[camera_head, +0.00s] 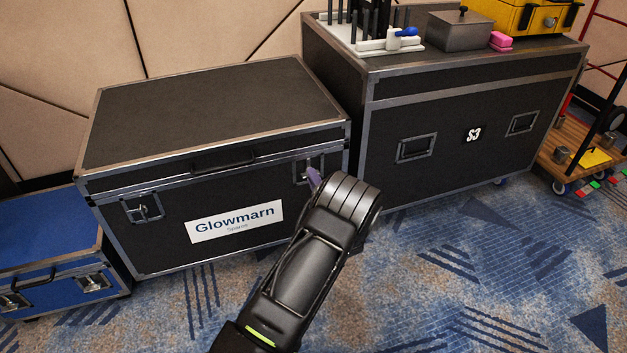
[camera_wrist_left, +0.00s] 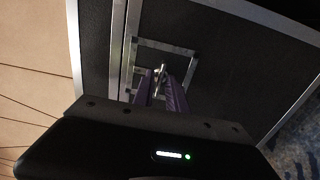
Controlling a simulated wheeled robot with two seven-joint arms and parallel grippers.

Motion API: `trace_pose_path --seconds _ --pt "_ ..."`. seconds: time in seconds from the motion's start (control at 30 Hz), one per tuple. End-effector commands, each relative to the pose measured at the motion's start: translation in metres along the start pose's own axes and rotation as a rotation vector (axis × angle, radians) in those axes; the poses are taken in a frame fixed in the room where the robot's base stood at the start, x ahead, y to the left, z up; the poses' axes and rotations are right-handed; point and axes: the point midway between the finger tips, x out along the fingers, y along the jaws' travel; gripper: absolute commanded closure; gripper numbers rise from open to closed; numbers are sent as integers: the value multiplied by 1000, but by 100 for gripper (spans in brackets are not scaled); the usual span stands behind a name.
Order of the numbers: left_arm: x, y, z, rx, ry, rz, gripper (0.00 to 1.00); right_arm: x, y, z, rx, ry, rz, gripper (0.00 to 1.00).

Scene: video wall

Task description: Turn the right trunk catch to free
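The black trunk (camera_head: 215,115) with a "Glowmarn" label stands closed on the carpet. Its right catch (camera_head: 301,170) is a metal plate with a small turn-piece on the front, partly hidden by my left gripper (camera_head: 314,177). In the left wrist view the turn-piece of the right catch (camera_wrist_left: 160,72) shows between the tips of my left gripper's purple fingers (camera_wrist_left: 161,84). The fingers stand apart with a gap, and I cannot make out contact with the turn-piece. The trunk's left catch (camera_head: 143,208) is in clear view. My right gripper is not in view.
A blue case (camera_head: 50,250) stands at the left. A taller black case (camera_head: 460,130) marked S3 stands close at the right, with a grey box (camera_head: 460,32) and a yellow case (camera_head: 515,14) on top. The carpet (camera_head: 450,270) in front is clear.

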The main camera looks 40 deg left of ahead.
Motion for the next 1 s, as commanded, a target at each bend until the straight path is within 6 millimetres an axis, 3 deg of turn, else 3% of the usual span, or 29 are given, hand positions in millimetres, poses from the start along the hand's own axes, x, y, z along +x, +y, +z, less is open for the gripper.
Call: trace_pose_path --seconds 0.2,1.0 --pt "0 0 0 0 0 0 100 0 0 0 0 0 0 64" --pt "-1 -1 0 -48 0 -2 100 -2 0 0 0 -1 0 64"
